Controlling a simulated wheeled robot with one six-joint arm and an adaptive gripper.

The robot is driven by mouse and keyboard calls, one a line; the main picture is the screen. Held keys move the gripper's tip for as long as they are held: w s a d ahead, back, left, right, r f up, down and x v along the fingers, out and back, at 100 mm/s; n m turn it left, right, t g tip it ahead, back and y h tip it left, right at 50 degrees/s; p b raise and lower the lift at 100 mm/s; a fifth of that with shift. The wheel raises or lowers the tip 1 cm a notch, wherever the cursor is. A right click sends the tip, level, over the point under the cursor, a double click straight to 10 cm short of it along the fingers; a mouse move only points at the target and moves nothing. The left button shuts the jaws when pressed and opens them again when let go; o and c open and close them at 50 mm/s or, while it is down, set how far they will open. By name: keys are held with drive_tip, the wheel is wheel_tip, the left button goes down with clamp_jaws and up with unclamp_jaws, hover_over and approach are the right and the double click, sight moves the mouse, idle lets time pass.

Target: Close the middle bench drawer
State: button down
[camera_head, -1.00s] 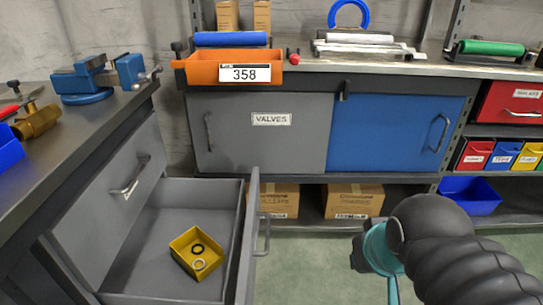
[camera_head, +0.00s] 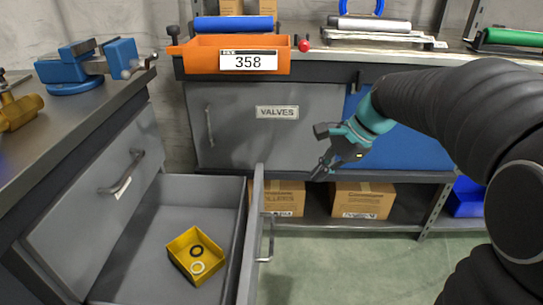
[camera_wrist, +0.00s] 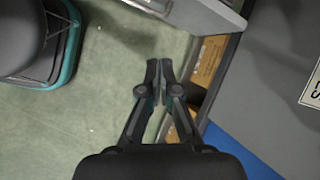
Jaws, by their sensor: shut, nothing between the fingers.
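The bench drawer (camera_head: 120,262) at the left is pulled out, with its front panel (camera_head: 251,236) and bar handle (camera_head: 267,240) facing right. A yellow bin (camera_head: 193,259) with a black ring and a pale ring lies inside it. My gripper (camera_head: 318,177) is shut and empty, in the air to the right of the drawer front and before the lower shelf. In the wrist view my gripper (camera_wrist: 159,64) has its fingertips together, over the green floor. A grey panel edge at the top of the wrist view may be the drawer front; I cannot tell.
A closed drawer front (camera_head: 100,187) is above the open one. A blue vise (camera_head: 85,66) stands on the left bench. The back bench has an orange bin (camera_head: 230,54) on top, a grey sliding door (camera_head: 260,125), and cardboard boxes (camera_head: 362,200) below. The floor (camera_head: 345,262) right of the drawer is clear.

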drive_tip(key=w+f+m+y, duration=0.3)
drive_tip(key=w+f+m, duration=0.15)
drive_tip(key=w, duration=0.55)
drive_tip(key=a+f+b, duration=0.3)
drive_tip(key=a+f, duration=0.3)
drive_tip(key=a, duration=0.5)
drive_tip(key=shift+a+f+m+g, duration=0.15)
drive_tip(key=shift+a+m+g, duration=0.05)
drive_tip(key=shift+m+g, duration=0.25)
drive_tip(key=shift+w, duration=0.1)
